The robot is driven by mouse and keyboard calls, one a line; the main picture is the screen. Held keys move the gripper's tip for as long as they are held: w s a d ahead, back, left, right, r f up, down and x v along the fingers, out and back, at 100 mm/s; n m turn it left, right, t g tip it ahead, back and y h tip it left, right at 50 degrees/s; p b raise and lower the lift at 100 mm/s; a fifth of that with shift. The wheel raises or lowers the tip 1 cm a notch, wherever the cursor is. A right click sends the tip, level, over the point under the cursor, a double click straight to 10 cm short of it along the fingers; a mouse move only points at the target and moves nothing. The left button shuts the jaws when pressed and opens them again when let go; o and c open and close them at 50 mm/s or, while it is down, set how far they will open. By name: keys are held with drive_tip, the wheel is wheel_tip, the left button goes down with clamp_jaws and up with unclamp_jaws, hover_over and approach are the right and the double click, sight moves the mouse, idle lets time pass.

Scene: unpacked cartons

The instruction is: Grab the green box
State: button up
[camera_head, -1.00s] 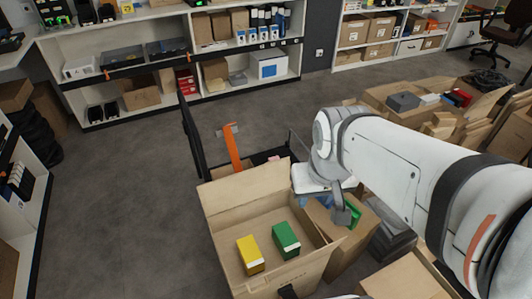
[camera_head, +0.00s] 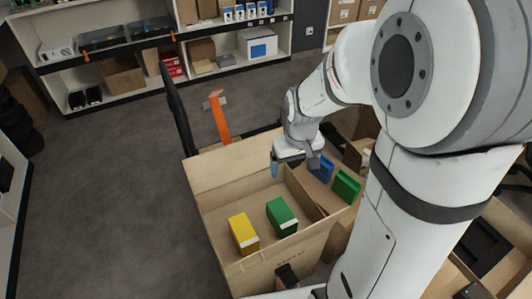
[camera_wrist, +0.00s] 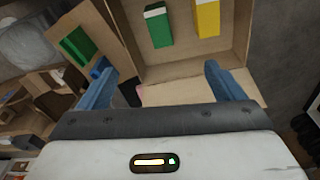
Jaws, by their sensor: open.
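A green box (camera_head: 281,217) with a white label edge lies in the large open carton (camera_head: 305,250), right of a yellow box (camera_head: 243,233). A second green box (camera_head: 346,186) lies in the adjoining carton to the right, near a blue box (camera_head: 321,169). My gripper (camera_head: 296,165) is open and empty above the large carton's far right part, apart from the boxes. In the wrist view, its blue fingers (camera_wrist: 158,72) are spread wide. There, the carton's green box (camera_wrist: 158,28) and yellow box (camera_wrist: 206,18) are ahead; the second green box (camera_wrist: 77,46) is left.
The large carton's raised back flap (camera_head: 235,160) stands near my gripper. An orange upright (camera_head: 219,117) and a dark cart side (camera_head: 183,118) are behind and left of it. Shelves line the back wall. The grey floor (camera_head: 110,190) at left is clear.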

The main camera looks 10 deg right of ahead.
drive_tip(key=n+b, duration=0.1)
drive_tip(key=b, duration=0.5)
approach(281, 213)
drive_tip(key=shift+n+g, duration=0.5)
drive_tip(key=shift+g, duration=0.2)
drive_tip(key=f+b, duration=0.1)
drive_tip(key=f, duration=0.1)
drive_tip(key=w+f+b, duration=0.1)
drive_tip(key=f+b, duration=0.1)
drive_tip(key=f, duration=0.1)
drive_tip(key=f+b, duration=0.2)
drive_tip(key=f, duration=0.1)
drive_tip(key=shift+w+f, duration=0.1)
drive_tip(key=shift+w, duration=0.05)
drive_tip(key=f+b, duration=0.1)
drive_tip(key=f, duration=0.2)
drive_tip(key=f+b, duration=0.1)
drive_tip(key=f, duration=0.2)
drive_tip(key=shift+d+b, duration=0.2)
drive_tip(key=shift+b, duration=0.2)
drive_tip(key=shift+r, duration=0.1)
drive_tip(key=shift+c, duration=0.2)
drive_tip(key=shift+w, duration=0.1)
drive_tip(key=c, duration=1.3)
